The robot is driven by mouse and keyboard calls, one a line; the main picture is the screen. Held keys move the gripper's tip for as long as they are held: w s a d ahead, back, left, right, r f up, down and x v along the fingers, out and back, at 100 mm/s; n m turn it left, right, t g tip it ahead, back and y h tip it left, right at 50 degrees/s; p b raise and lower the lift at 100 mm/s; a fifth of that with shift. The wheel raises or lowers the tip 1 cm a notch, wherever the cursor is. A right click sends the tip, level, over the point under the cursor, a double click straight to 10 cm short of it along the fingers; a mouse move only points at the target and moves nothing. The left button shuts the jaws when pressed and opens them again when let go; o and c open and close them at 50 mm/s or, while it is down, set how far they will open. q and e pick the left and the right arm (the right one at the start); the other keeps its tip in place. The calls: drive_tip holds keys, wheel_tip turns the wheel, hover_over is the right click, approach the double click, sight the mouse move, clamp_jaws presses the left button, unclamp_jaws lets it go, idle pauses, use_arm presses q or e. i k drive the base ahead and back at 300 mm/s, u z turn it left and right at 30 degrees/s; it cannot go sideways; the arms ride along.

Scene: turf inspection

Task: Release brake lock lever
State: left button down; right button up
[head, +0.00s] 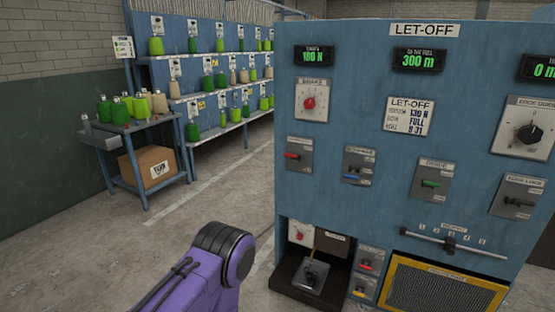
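A blue machine panel (385,206) marked LET-OFF fills the right half of the head view. I cannot read which control is the brake lock lever. The panel carries a small red-handled lever (292,155), a blue-handled one (351,176), a green-handled one (431,184) and a black-handled one (518,202), each on a grey plate. A dark lever (310,276) with a yellowish part stands on a plate in the low recess at the left. My purple arm shows at the bottom, left of this recess. Neither gripper is in view.
A red knob (309,103) and a black dial (528,134) sit higher on the panel. A sliding bar (450,242) runs above a yellow-framed grille (443,288). Behind at left stand a yarn rack (190,70) and a small table (140,126). The floor between is clear.

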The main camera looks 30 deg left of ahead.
sight(294, 157)
drive_tip(key=k, duration=0.5)
drive_tip(key=u, duration=0.65)
drive_tip(key=i, duration=0.55)
drive_tip(key=u, duration=0.65)
drive_tip(key=i, duration=0.85)
drive_tip(key=z, duration=0.7)
drive_tip(key=i, duration=0.5)
drive_tip(key=z, duration=0.55)
